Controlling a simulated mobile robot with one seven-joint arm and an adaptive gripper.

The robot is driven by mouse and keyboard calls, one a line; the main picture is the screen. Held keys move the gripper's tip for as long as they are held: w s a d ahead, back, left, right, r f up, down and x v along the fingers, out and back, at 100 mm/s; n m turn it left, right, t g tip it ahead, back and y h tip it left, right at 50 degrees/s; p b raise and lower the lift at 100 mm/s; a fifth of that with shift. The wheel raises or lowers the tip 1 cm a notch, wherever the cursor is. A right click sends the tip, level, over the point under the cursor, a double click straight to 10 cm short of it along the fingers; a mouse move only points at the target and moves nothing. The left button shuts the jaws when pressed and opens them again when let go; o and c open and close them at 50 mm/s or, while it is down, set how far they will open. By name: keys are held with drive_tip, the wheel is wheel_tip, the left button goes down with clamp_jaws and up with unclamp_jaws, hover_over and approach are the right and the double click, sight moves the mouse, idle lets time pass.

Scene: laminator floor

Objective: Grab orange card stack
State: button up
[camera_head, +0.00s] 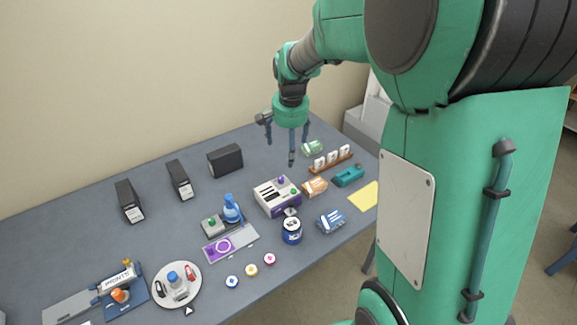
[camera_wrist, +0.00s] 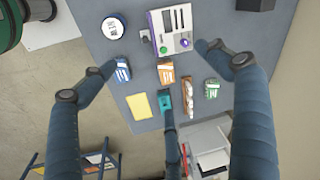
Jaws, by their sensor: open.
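The orange card stack (camera_head: 315,187) lies on the grey table, right of the white laminator-like machine in the head view. In the wrist view the orange card stack (camera_wrist: 166,74) shows near the centre, with nothing covering it. My gripper (camera_head: 289,150) hangs with its fingers downward above the table, behind and left of the stack in the head view. In the wrist view my gripper (camera_wrist: 158,73) has its three fingers spread wide around the stack's place in the picture. It is open and empty, and the fingers look clear of the stack.
Close to the orange stack are a blue card stack (camera_head: 331,221), a green card stack (camera_head: 313,148), a teal stapler-like tool (camera_head: 349,175), a wooden rack with white cards (camera_head: 332,158) and the white machine (camera_head: 277,196). A yellow sheet (camera_head: 364,196) lies by the table edge.

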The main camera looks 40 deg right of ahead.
drive_tip(key=w+d+f+m+g, duration=0.1)
drive_tip(key=w+d+f+m, duration=0.25)
drive_tip(key=d+f, duration=0.55)
drive_tip(key=m, duration=0.3)
hover_over(316, 186)
wheel_tip(316, 186, down, 11)
drive_tip(key=shift+w+d+r+g+y, duration=0.1)
drive_tip(key=shift+d+r+g+y, duration=0.05)
drive_tip(key=shift+g+y, duration=0.25)
drive_tip(key=shift+f+b, duration=0.3)
drive_tip(key=shift+f, duration=3.95)
drive_tip(key=shift+f, duration=0.1)
drive_tip(key=shift+f+b, duration=0.45)
drive_tip(key=shift+f, duration=2.1)
drive_tip(key=c, duration=1.4)
